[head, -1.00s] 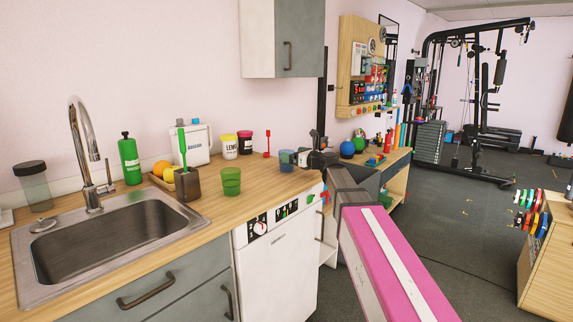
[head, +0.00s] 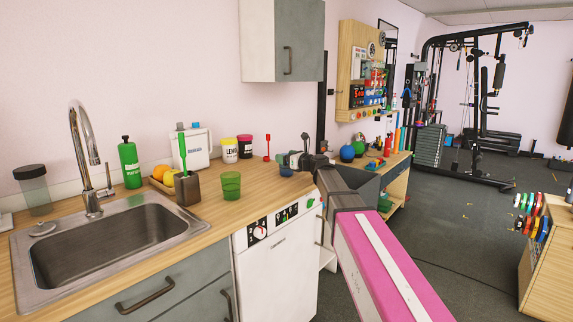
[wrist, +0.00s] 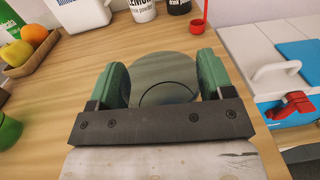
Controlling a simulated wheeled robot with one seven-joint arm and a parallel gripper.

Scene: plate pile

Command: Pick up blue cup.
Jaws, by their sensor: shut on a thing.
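The blue cup (head: 286,170) is see-through and stands toward the right end of the wooden counter in the head view. My gripper (wrist: 164,74) is around it, with a green finger on either side. In the wrist view the cup (wrist: 166,92) looks grey-blue, and its round rim shows between the fingers. My gripper is shut on the cup. In the head view my gripper (head: 287,162) partly hides the cup, and I cannot tell whether its base touches the counter.
A green cup (head: 231,186) stands on the counter to the left. A dark holder with a green brush (head: 187,188), a fruit tray, tubs and a red ladle (head: 267,148) are nearby. The sink (head: 105,245) is at far left. Bare counter lies between the green and blue cups.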

